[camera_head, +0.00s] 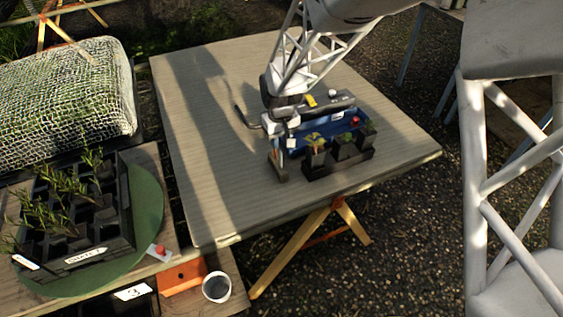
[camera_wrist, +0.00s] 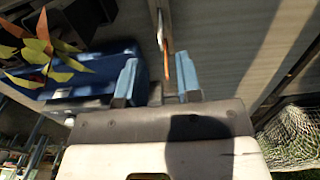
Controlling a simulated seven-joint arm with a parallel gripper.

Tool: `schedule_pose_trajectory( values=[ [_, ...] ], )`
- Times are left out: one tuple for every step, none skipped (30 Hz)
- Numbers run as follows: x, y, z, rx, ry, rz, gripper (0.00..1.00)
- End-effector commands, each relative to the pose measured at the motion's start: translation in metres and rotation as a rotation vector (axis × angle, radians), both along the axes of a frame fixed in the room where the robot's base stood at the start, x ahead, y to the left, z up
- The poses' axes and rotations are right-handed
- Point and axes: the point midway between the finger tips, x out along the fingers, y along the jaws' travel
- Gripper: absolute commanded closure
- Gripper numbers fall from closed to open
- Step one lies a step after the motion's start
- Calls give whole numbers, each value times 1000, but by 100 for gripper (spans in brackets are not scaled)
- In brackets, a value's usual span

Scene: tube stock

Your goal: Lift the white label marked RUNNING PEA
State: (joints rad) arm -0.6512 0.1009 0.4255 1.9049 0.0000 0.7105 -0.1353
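My gripper (camera_head: 283,135) is over the wooden table, at the left end of a blue tray. In the wrist view its two blue-grey fingers (camera_wrist: 157,82) stand apart. A thin strip with an orange part (camera_wrist: 166,62) shows nearly edge-on in the gap between them; I cannot tell whether it is a label. No text reading RUNNING PEA is legible. A white label with dark lettering (camera_head: 85,256) lies on the front edge of the black cell tray at the left; its wording is not clear. Another white label (camera_head: 26,262) with a dark tip is at that tray's left corner.
The blue tray (camera_head: 327,130) and black pots with seedlings (camera_head: 344,148) stand right of my gripper. A small upright block (camera_head: 277,166) is just below it. The table's left half (camera_head: 200,130) is clear.

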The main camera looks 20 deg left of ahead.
Motion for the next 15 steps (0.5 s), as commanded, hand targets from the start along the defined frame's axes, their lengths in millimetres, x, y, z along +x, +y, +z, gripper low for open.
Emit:
schedule_pose_trajectory(
  values=[
    [0, 0, 0, 0, 0, 0, 68],
    [0, 0, 0, 0, 0, 0, 68],
    [0, 0, 0, 0, 0, 0, 68],
    [0, 0, -1, 0, 0, 0, 68],
    [0, 0, -2, -1, 1, 0, 68],
    [0, 0, -4, -1, 1, 0, 68],
    [0, 0, -6, -1, 1, 0, 68],
    [0, 0, -8, -1, 1, 0, 68],
    [0, 0, -11, -1, 1, -1, 68],
    [0, 0, -14, -1, 1, -1, 68],
    [0, 0, -16, -1, 1, -1, 68],
    [0, 0, -20, -1, 1, -1, 68],
    [0, 0, -22, -1, 1, -1, 68],
    [0, 0, -23, -1, 1, -1, 68],
    [0, 0, -25, -1, 1, -1, 68]
  ],
)
